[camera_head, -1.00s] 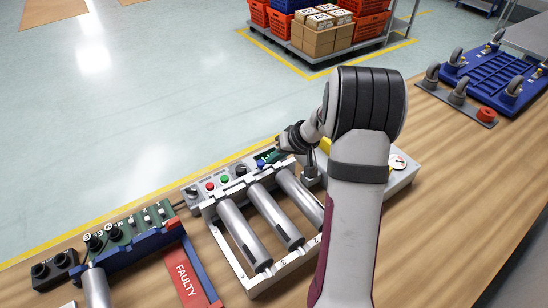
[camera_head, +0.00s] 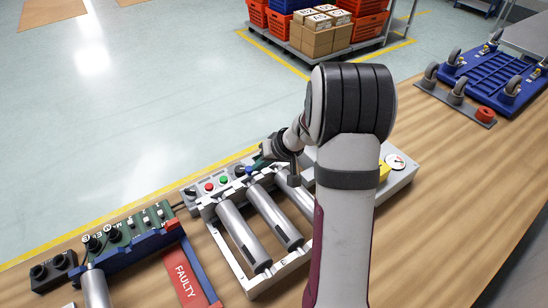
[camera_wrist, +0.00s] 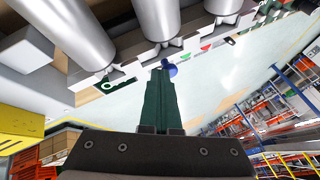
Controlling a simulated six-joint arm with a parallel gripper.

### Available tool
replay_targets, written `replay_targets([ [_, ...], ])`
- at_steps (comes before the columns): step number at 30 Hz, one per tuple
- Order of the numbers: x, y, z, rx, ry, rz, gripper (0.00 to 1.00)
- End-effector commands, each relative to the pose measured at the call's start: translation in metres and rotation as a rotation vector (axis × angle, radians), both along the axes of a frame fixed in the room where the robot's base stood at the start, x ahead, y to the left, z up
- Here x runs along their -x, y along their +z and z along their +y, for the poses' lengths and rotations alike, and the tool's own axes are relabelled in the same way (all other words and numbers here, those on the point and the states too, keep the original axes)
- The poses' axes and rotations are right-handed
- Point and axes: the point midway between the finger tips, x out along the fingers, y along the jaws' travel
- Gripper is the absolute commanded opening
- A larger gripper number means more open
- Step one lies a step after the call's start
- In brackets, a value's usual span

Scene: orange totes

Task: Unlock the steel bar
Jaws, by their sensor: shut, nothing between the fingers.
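Three steel bars lie side by side in a white frame (camera_head: 232,268): the left (camera_head: 240,235), middle (camera_head: 275,218) and right one (camera_head: 299,196), the right partly hidden by my arm. Their ends also show at the top of the wrist view (camera_wrist: 68,32). A control panel (camera_head: 213,181) with red and green buttons runs along their far ends. My gripper (camera_head: 254,168), with dark green fingers, is shut and empty at this panel. In the wrist view its fingertips (camera_wrist: 164,72) are beside a blue knob (camera_wrist: 172,70); whether they touch I cannot tell.
Left of the frame are a blue rack with a green board (camera_head: 130,235), another steel bar (camera_head: 96,288) and a red FAULTY tray (camera_head: 187,277). A gauge (camera_head: 396,162) is on the right. The wooden bench is clear at the right front.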

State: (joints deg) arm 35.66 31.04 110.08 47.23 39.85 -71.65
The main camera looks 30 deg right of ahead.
Motion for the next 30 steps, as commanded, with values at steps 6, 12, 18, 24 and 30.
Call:
replay_targets([
  [6, 0.013, 0.006, -0.026, 0.001, -0.004, 0.0, 0.0],
  [12, 0.037, 0.042, -0.045, 0.003, -0.003, -0.004, 0.0],
  [18, 0.058, 0.076, -0.053, 0.003, -0.002, -0.003, 0.0],
  [24, 0.068, 0.091, -0.057, 0.001, -0.002, 0.0, 0.0],
  [30, 0.068, 0.092, -0.057, -0.001, -0.001, 0.0, 0.0],
])
